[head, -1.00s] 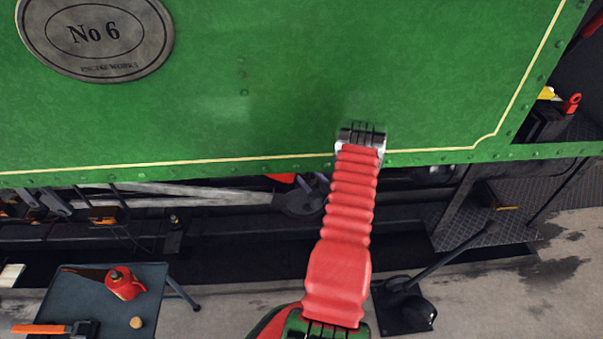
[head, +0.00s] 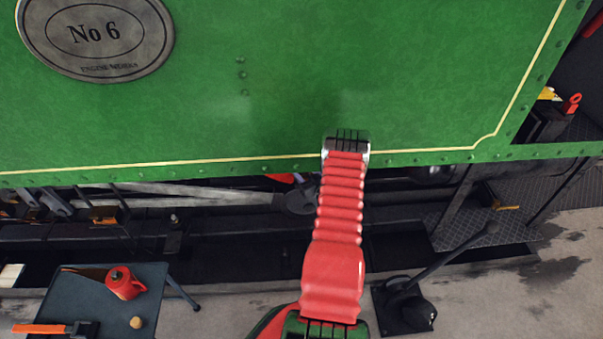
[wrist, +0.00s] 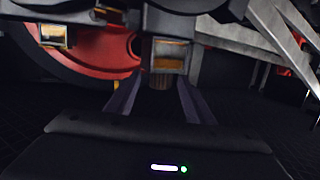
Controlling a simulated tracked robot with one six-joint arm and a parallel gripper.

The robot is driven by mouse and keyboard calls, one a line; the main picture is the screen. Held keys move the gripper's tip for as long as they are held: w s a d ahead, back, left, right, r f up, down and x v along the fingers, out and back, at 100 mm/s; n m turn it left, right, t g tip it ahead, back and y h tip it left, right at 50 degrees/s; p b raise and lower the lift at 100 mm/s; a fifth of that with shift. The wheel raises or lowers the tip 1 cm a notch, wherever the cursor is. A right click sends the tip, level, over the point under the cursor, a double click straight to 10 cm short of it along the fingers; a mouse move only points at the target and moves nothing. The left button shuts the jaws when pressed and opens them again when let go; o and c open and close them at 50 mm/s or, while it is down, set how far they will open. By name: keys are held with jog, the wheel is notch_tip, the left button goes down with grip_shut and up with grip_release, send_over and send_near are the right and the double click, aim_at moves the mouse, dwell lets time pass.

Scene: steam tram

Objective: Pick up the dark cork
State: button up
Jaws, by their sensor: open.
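My gripper (wrist: 158,82) is open in the wrist view, with its two dark fingers spread and pointing ahead under the machinery. A small brown cylinder, seemingly the dark cork (wrist: 160,82), shows between the fingertips, just below a metal box with an amber window (wrist: 170,60). The picture is dim, and I cannot tell whether the fingers reach around it or stop short. In the head view my gripper is hidden behind my red arm and the green side panel (head: 250,110). A light tan cork (head: 136,322) stands on the small table.
A dark table (head: 70,300) at lower left holds a red oil can (head: 124,283) and an orange-handled hammer (head: 60,328). A red wheel (wrist: 95,60) and a second amber-windowed box (wrist: 54,34) are left of my fingers. Slanted rods (wrist: 285,35) are at right.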

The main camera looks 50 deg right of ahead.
jog(key=shift+w+d+f, duration=0.1)
jog(key=shift+w+d, duration=0.15)
jog(key=shift+w, duration=0.25)
jog(key=shift+c, duration=0.5)
jog(key=c, duration=1)
jog(key=shift+r, duration=0.75)
notch_tip(320, 180, up, 2)
jog(key=shift+r, duration=0.1)
jog(key=f+v, duration=0.1)
jog(key=v, duration=0.5)
jog(key=f+v, duration=0.1)
jog(key=v, duration=0.4)
jog(key=f+v, duration=0.1)
jog(key=v, duration=0.5)
jog(key=shift+s+a+f, duration=0.2)
jog(key=shift+s+a, duration=0.1)
jog(key=shift+s, duration=0.3)
